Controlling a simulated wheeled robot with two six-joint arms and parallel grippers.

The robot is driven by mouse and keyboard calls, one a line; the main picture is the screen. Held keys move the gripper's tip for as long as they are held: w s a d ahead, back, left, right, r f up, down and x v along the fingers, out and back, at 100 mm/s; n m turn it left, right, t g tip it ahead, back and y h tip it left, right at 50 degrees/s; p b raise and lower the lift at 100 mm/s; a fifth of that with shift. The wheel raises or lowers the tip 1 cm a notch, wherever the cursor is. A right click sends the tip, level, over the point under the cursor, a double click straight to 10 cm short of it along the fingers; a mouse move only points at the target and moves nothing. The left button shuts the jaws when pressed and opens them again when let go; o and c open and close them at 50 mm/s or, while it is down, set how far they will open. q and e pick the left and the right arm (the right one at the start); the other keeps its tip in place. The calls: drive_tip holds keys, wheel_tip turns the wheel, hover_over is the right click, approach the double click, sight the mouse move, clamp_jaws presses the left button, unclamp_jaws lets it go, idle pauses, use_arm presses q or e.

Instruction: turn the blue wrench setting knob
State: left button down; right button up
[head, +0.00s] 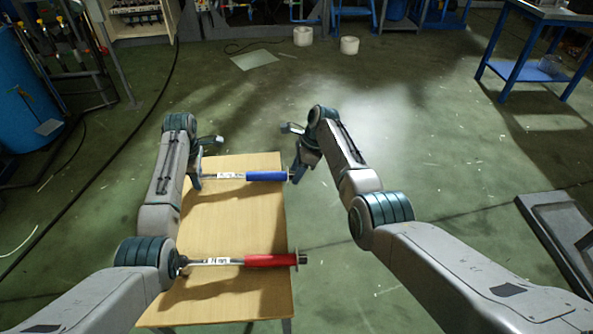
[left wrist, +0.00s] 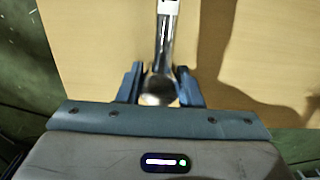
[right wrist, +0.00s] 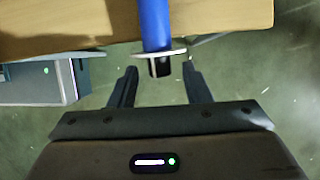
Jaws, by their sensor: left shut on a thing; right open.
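The blue wrench (head: 255,176) lies across the far part of the wooden table, with a silver shaft, a white label and a blue handle. My left gripper (head: 196,179) is shut on its shaft near the left end; the metal shaft (left wrist: 165,50) shows between the fingers in the left wrist view. My right gripper (head: 298,175) is open at the handle's right end. In the right wrist view, the round end flange and dark setting knob (right wrist: 160,66) sit just ahead of and between the open fingers (right wrist: 157,85), apart from them.
A red-handled wrench (head: 270,260) lies on the near part of the wooden table (head: 235,221). A blue barrel (head: 28,95) stands at the far left and a blue-framed table (head: 530,50) at the far right. The floor right of the wooden table is mostly clear.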

drive_tip(key=shift+a+f, duration=0.1)
drive_tip(key=shift+f, duration=0.05)
drive_tip(key=shift+c, duration=0.2)
clamp_jaws()
drive_tip(key=shift+t, duration=0.3)
drive_tip(key=shift+s+f+n+t+y, duration=0.15)
drive_tip(key=shift+s+t, duration=0.1)
drive_tip(key=shift+t, duration=0.8)
drive_tip(key=shift+s+n+t+y, duration=0.1)
drive_tip(key=shift+s+t, duration=0.15)
drive_tip(key=shift+t, duration=0.85)
drive_tip(key=shift+s+f+n+t+y, duration=0.15)
drive_tip(key=shift+s+t, duration=0.1)
drive_tip(key=shift+t, duration=0.8)
drive_tip(key=shift+r, duration=0.1)
